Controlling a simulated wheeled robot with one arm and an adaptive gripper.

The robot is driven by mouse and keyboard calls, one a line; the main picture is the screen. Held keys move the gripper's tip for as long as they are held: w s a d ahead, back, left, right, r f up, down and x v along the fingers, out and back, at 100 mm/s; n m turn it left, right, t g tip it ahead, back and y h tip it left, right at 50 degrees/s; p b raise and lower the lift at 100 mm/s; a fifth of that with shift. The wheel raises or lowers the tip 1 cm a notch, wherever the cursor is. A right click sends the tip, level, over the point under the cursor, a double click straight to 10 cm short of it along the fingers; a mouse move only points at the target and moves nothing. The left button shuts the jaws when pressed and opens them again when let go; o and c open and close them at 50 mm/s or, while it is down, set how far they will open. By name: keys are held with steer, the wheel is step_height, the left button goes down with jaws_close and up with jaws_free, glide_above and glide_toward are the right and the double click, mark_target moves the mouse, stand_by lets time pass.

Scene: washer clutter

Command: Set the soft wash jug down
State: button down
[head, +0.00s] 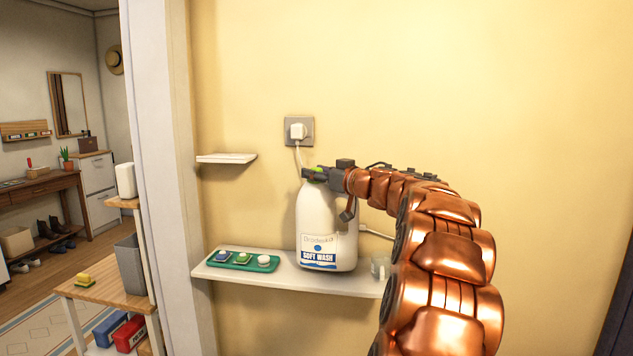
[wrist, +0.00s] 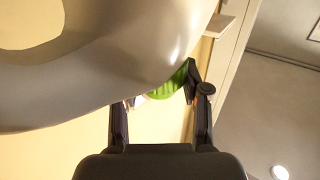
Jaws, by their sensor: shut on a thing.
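The soft wash jug (head: 322,225) is a white plastic jug with a blue and white label, upright at the white wall shelf (head: 300,281). Its base appears at the shelf's surface, but I cannot tell for sure whether it touches. My gripper (head: 318,174) is at the top of the jug, shut on its green cap. In the wrist view the green cap (wrist: 172,84) sits between the two fingers of my gripper (wrist: 160,100), and the jug's pale body (wrist: 110,50) fills the upper left. The jug's neck is partly hidden by the gripper.
A socket with a white plug (head: 298,131) and cable is behind. A small upper shelf (head: 227,158) is at left.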

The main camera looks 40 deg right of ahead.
steer(key=shift+f, duration=0.85)
steer(key=c, duration=0.6)
jaws_free()
steer(key=shift+f, duration=0.15)
steer(key=shift+o, duration=0.2)
steer(key=s, duration=1.2)
steer(key=shift+b, duration=0.4)
steer(key=shift+a, duration=0.1)
